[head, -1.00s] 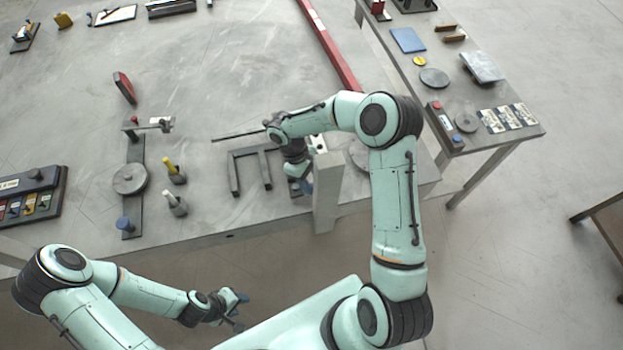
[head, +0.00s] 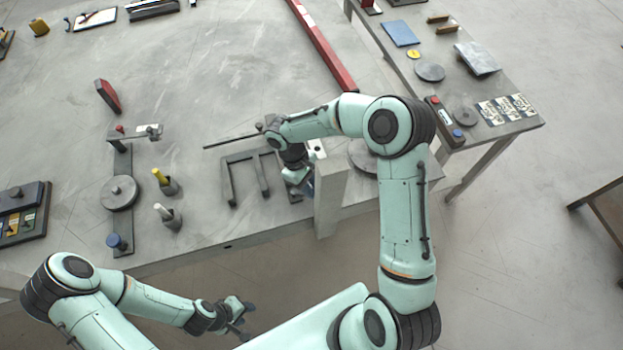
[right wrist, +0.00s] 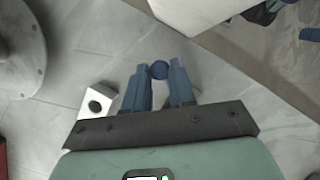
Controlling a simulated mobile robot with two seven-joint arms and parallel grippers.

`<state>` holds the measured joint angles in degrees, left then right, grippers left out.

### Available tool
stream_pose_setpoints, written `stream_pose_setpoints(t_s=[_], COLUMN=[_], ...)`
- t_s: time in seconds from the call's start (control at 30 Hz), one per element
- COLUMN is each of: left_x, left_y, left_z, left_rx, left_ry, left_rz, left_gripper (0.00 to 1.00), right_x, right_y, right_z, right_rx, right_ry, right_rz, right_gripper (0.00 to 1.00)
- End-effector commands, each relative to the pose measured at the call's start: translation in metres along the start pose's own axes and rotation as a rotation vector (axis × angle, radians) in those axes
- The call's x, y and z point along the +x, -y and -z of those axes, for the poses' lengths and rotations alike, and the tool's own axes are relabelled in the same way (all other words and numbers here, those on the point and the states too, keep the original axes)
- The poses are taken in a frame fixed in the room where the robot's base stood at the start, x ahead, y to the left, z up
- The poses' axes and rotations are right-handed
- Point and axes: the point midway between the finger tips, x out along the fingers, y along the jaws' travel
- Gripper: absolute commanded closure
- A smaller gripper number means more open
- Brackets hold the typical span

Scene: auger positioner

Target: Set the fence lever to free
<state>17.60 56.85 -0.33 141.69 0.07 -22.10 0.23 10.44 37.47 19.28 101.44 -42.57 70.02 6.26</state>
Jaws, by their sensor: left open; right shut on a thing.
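In the right wrist view, a dark blue round knob (right wrist: 159,70) sits between the tips of my right gripper (right wrist: 160,78). I take it for the fence lever's handle; the rest of the lever is hidden. The fingers are shut on the knob. In the head view, my right gripper (head: 303,181) is low at the table's front edge, beside a grey upright block (head: 327,197), and mostly hidden by my arm. No free or locked marking is readable. My left gripper (head: 242,318) is open and empty, off the table's front edge.
A dark forked frame (head: 232,187) lies left of my right gripper, with a thin dark rod (head: 228,141) behind it. A white block with a hole (right wrist: 96,103) is close beside the fingers. A round disc (head: 362,155) stands right. The table's middle is clear.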

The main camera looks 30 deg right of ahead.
Motion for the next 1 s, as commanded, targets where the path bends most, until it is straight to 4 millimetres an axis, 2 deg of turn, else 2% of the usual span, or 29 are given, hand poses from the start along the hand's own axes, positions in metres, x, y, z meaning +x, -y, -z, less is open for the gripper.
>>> stream_pose_setpoints(t_s=[0.07,0.37,0.4,0.47,0.5,0.83,1.0], left_x=[0.005,0.004,0.004,0.004,0.004,0.003,0.000], left_y=[0.003,0.003,0.002,0.002,0.002,0.002,0.000], left_z=[-0.004,-0.003,-0.003,-0.003,-0.003,-0.002,0.000], left_rx=[-0.002,-0.001,-0.001,-0.001,-0.001,-0.001,0.000], left_ry=[0.005,0.004,0.003,0.004,0.004,0.003,0.000], left_rz=[0.002,0.001,0.001,0.001,0.001,0.001,0.000], left_gripper=[0.57,0.57,0.57,0.57,0.57,0.57,0.57], right_x=[0.002,0.000,0.000,0.000,0.000,-0.003,-0.028], right_y=[0.004,0.004,0.004,0.004,0.004,0.004,0.004], right_z=[-0.002,-0.002,-0.002,-0.002,-0.002,-0.002,-0.001], right_rx=[0.007,0.011,0.011,0.010,0.010,0.010,0.011], right_ry=[0.000,-0.005,-0.005,-0.005,-0.005,-0.004,-0.007], right_rz=[0.002,0.003,0.003,0.003,0.003,0.002,0.001], right_gripper=[1.00,1.00,0.72,0.53,0.50,0.50,0.50])
